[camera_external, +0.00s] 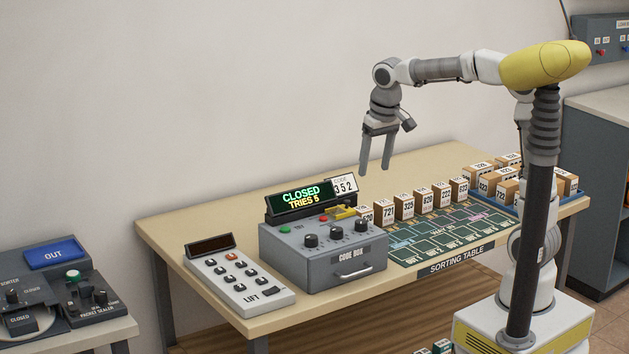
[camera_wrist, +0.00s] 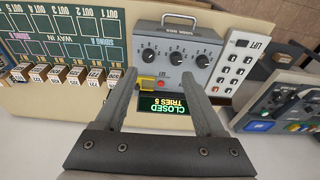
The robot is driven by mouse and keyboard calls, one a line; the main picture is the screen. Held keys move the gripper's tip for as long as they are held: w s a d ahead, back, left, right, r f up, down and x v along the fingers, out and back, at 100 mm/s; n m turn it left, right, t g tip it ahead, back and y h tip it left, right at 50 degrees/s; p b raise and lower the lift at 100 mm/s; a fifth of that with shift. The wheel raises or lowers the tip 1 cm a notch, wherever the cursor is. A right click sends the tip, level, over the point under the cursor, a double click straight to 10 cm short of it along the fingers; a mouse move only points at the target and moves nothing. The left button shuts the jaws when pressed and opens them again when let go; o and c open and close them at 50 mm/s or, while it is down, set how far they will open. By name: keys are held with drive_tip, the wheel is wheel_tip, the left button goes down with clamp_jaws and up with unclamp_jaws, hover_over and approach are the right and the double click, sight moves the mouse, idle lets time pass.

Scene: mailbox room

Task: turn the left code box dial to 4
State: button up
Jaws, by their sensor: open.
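The grey code box (camera_external: 322,262) stands on the sorting table with three black dials on its top and a handle on its front. Its left dial (camera_external: 310,240) is the one nearest the keypad; in the upside-down wrist view this dial (camera_wrist: 202,61) is at the right of the row. The dial's setting is too small to read. The box's display (camera_external: 298,195) reads CLOSED, TRIES 5.
The display rises at the box's back. The air above the dials is clear.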

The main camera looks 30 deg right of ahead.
drive_tip(key=w+a+r+g+p, duration=0.1)
drive_tip(key=w+a+p, duration=0.35)
drive_tip(key=a, duration=0.25)
drive_tip(key=g+p, duration=0.1)
drive_tip(key=p, duration=0.1)
hover_over(311, 236)
drive_tip(key=f, duration=0.2)
wheel_tip(311, 236, down, 17)
drive_tip(key=shift+d+r, duration=0.1)
clamp_jaws()
